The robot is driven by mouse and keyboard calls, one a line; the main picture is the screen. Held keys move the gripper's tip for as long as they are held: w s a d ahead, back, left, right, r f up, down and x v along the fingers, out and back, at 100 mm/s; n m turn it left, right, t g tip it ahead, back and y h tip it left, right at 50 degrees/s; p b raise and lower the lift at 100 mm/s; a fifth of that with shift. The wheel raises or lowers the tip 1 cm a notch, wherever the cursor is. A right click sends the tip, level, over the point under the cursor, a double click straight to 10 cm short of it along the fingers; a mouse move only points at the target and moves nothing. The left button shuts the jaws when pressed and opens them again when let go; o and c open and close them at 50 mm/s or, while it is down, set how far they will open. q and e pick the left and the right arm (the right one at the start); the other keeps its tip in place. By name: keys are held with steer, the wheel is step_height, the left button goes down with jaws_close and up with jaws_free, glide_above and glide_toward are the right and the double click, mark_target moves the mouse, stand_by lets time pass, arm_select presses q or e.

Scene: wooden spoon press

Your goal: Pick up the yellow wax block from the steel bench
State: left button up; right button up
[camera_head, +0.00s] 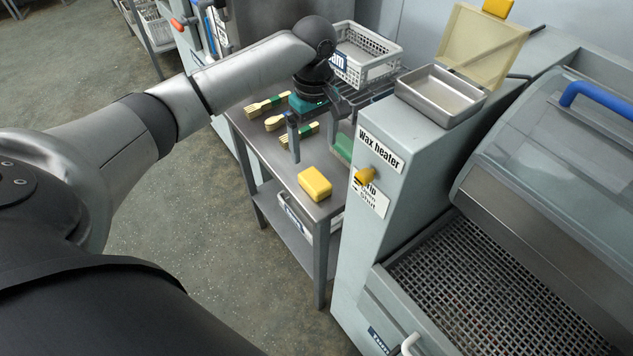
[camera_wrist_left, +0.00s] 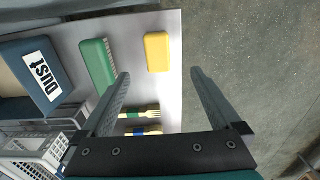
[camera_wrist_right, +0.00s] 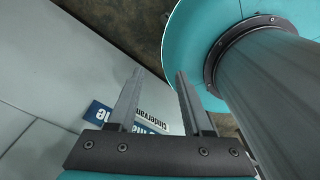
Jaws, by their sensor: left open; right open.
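The yellow wax block (camera_head: 315,184) lies on the steel bench (camera_head: 285,173) near its front right corner. In the left wrist view the block (camera_wrist_left: 158,52) shows beyond the fingertips, and nothing is between the fingers there. My left gripper (camera_head: 315,150) is open and empty above the bench, behind the block and apart from it; its jaws (camera_wrist_left: 160,75) point toward the block's end of the bench. My right gripper (camera_wrist_right: 158,74) shows only in its own wrist view, open and empty, beside a pale grey panel.
A green brush block (camera_head: 343,147) lies beside the wax heater cabinet (camera_head: 365,235), which stands close to the bench's right. A grey crate (camera_head: 368,50) stands behind. A blue box (camera_wrist_left: 35,72) shows in the left wrist view. Open floor (camera_head: 215,230) lies left.

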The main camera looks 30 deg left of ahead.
arm_select(q)
steer(key=b, duration=0.1)
glide_above(316, 180)
steer(key=f, duration=0.5)
steer(key=shift+s+f, duration=0.1)
steer(key=shift+s, duration=0.1)
steer(key=shift+f, duration=0.45)
step_height(316, 180, down, 5)
steer(key=shift+w+f+b, duration=0.1)
steer(key=shift+w+b, duration=0.05)
steer(key=shift+b, duration=0.95)
arm_select(e)
steer(key=f, duration=0.1)
steer(key=w+f, duration=0.1)
steer(key=f, duration=0.1)
steer(key=shift+w+d+f, duration=0.15)
steer(key=shift+d+f, duration=0.05)
steer(key=shift+f, duration=0.05)
arm_select(q)
jaws_close()
arm_select(e)
steer(key=shift+s, duration=0.2)
